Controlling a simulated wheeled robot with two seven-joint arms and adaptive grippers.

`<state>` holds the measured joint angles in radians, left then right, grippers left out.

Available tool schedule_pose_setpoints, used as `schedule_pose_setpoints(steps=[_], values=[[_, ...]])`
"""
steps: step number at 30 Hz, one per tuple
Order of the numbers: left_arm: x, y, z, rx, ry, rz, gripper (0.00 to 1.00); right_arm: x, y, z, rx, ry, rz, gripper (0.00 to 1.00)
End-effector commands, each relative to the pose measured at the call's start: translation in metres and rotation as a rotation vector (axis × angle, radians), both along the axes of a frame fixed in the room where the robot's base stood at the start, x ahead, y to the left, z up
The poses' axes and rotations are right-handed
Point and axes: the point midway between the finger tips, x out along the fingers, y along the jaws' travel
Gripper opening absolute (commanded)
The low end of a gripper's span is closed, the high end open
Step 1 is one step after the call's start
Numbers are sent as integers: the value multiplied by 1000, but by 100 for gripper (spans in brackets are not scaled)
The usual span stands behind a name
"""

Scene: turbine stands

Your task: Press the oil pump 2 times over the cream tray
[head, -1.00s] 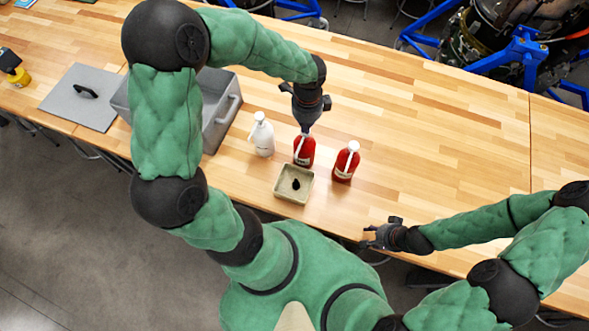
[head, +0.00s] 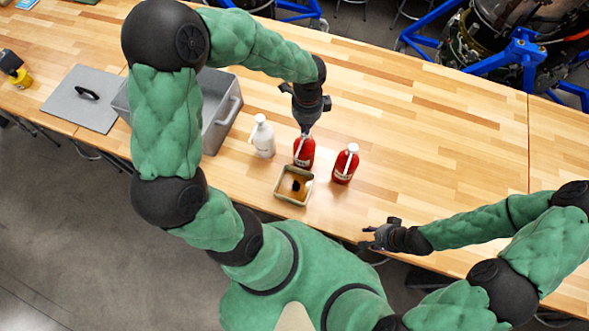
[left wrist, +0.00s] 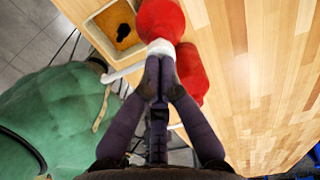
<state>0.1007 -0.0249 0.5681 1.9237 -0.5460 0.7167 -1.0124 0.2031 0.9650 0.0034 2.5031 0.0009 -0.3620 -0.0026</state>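The cream tray (head: 279,197) sits on the table in front of the middle red bottle. Its floor is brown with oil around a small dark object (head: 296,186); it also shows in the left wrist view (left wrist: 93,31). The middle red bottle (head: 304,155), an oil pump with a white head, stands upright. My left gripper (head: 305,130) points down onto that bottle's top. In the left wrist view its closed fingertips (left wrist: 158,66) are at the white pump head (left wrist: 160,47). My right gripper (head: 372,238) is empty by the table's front edge; its finger opening is unclear.
A white pump bottle (head: 262,138) stands left of the middle bottle and another red bottle (head: 345,164) stands right. A grey bin (head: 217,125) and a grey lid (head: 82,98) with a black handle lie left. The table right of the bottles is clear.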

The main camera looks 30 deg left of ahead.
Motion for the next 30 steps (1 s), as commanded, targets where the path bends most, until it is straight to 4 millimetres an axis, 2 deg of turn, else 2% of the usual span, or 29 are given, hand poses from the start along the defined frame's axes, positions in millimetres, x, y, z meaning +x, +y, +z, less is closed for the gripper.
schedule_pose_setpoints(steps=[17,30], values=[[1,0,0,0,-2,1,0,1,0,0,-1,-3,0,40],[1,0,-14,0,-1,1,0,1,0,-10,-1,-4,0,40]])
